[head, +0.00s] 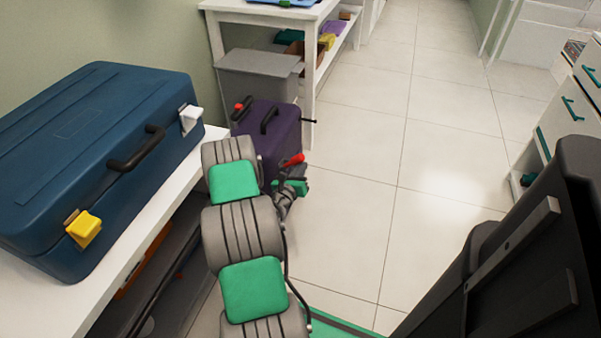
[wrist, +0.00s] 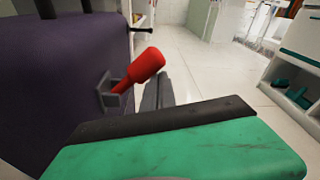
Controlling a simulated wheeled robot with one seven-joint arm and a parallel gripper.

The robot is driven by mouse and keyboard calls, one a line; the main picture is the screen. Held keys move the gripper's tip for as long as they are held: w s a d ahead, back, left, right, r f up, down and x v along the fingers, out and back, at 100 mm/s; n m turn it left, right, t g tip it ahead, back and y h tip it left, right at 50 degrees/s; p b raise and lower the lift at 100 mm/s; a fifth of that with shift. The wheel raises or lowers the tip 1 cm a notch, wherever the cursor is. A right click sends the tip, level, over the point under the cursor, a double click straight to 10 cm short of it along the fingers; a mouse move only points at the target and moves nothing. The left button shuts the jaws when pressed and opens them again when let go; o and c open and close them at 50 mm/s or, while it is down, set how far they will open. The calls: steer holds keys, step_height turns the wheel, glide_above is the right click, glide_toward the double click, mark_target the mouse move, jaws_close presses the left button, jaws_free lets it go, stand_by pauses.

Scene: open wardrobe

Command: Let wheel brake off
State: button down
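A dark purple wheeled case (head: 275,140) stands on the floor beyond my arm. A red lever (head: 292,160) sticks out from its side. In the wrist view the lever (wrist: 147,66) slants up and to the right from a grey bracket (wrist: 108,92) on the purple case wall (wrist: 55,75). My gripper (head: 287,190) is low beside the case, close to the lever. In the wrist view a green part with a dark edge fills the bottom, and a grey part shows behind the lever. Contact and the gap between the fingers cannot be made out.
A blue case (head: 95,150) with a yellow latch and a white latch lies on the white bench (head: 60,305) at left. A white table with shelves (head: 265,12) and a grey bin (head: 258,75) stand behind the purple case. White drawers (head: 570,105) stand at right. The tiled floor between is clear.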

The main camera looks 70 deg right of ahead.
steer(key=shift+w+r+p, duration=0.35)
steer(key=shift+r+p, duration=0.15)
steer(key=shift+r, duration=0.05)
steer(key=shift+w+r+p, duration=0.35)
steer(key=shift+r+p, duration=0.1)
steer(key=shift+r, duration=0.1)
steer(key=shift+w+r, duration=0.15)
glide_toward(297, 162)
step_height(297, 162, down, 2)
steer(key=s, duration=0.3)
steer(key=shift+w+d+f+p, duration=0.15)
steer(key=shift+d+f+p, duration=0.1)
steer(key=shift+d+p, duration=0.1)
